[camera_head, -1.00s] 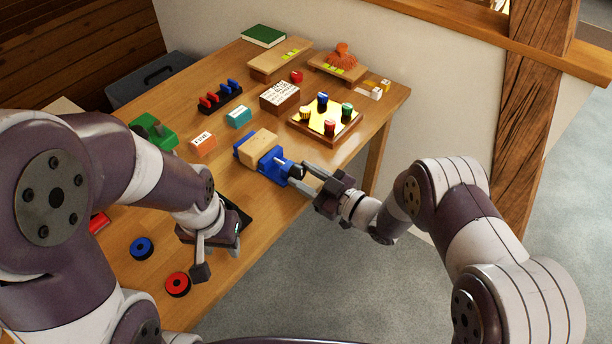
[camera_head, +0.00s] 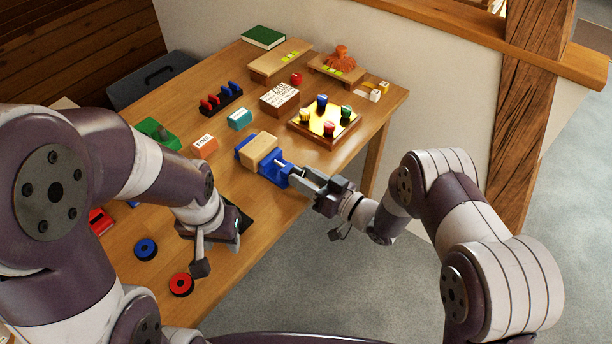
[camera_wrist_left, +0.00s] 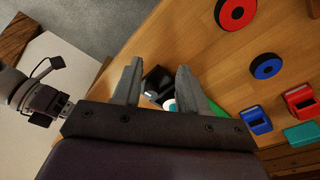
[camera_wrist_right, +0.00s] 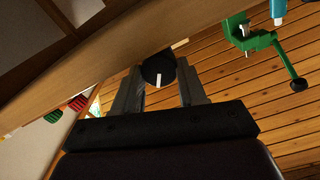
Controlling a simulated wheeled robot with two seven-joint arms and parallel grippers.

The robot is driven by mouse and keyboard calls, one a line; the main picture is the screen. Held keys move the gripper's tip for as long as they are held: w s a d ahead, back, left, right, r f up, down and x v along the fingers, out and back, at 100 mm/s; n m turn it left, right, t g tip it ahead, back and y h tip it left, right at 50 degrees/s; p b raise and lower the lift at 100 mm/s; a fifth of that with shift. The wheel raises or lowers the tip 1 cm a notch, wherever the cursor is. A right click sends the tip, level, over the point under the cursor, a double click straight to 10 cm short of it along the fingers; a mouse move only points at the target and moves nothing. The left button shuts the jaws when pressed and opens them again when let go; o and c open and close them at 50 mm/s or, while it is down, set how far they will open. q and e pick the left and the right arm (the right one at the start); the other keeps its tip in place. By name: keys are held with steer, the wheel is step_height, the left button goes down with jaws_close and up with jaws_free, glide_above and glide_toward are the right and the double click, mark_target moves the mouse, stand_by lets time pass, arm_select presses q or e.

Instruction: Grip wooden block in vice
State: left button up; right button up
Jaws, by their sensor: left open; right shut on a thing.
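The blue vice (camera_head: 273,168) stands near the table's front edge. The pale wooden block (camera_head: 259,148) sits at its jaws; I cannot tell whether it is clamped. My right gripper (camera_head: 298,178) is shut on the vice's black knob, which the fingers mostly hide in the head view. In the right wrist view, the black knob (camera_wrist_right: 158,68) with a white mark shows between the fingertips (camera_wrist_right: 160,82). My left gripper (camera_head: 218,256) is open and apart from the vice, over the left part of the table. Its spread fingers (camera_wrist_left: 158,70) also show in the left wrist view.
A mirrored tray with coloured knobs (camera_head: 347,132) stands behind the vice. Red (camera_head: 181,284) and blue (camera_head: 146,249) rings lie near my left gripper. The front edge drops to the floor.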

arm_select(q)
steer(key=shift+r, duration=0.1)
arm_select(e)
steer(key=shift+m, duration=0.3)
steer(key=o, duration=1.1)
steer(key=shift+c, duration=0.2)
